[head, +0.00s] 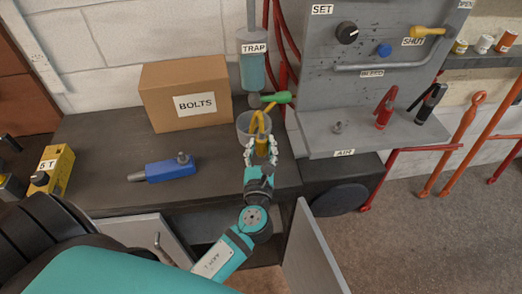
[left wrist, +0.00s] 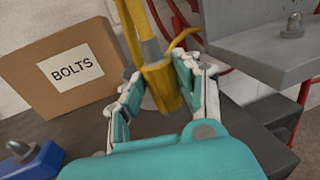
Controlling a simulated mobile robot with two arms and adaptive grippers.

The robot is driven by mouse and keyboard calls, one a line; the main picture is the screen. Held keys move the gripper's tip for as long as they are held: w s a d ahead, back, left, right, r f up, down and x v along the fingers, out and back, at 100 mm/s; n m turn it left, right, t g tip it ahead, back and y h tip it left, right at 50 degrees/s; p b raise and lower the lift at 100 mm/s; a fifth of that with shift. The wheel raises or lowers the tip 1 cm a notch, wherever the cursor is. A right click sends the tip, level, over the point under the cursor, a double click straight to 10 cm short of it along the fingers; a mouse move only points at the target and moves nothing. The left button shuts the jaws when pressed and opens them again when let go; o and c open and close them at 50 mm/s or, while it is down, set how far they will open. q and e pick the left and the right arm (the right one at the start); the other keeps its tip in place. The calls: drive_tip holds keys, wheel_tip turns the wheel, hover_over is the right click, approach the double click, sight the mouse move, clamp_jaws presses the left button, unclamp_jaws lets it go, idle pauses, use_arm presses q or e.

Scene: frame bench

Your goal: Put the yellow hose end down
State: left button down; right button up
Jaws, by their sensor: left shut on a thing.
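My right gripper is not in view.
The trap (head: 252,72) with a green handle (head: 276,97) hangs just above. A BOLTS box (head: 185,92) and a blue tool (head: 168,170) are on the dark bench (head: 110,145) to the left. The grey panel's ledge (head: 345,138) is close on the right. A cabinet door (head: 312,255) stands open below.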

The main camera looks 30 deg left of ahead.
sight(261, 155)
use_arm(q)
drive_tip(key=shift+w+a+f, duration=0.1)
drive_tip(key=shift+w+a, duration=0.05)
drive_tip(key=shift+w, duration=0.1)
wheel_tip(261, 155, down, 2)
drive_tip(key=shift+f+b, duration=0.2)
drive_tip(key=shift+b, duration=0.1)
drive_tip(key=shift+f, duration=0.5)
drive_tip(key=shift+f, duration=0.2)
drive_tip(key=c, duration=1.2)
unclamp_jaws()
drive_tip(key=shift+o, duration=1.4)
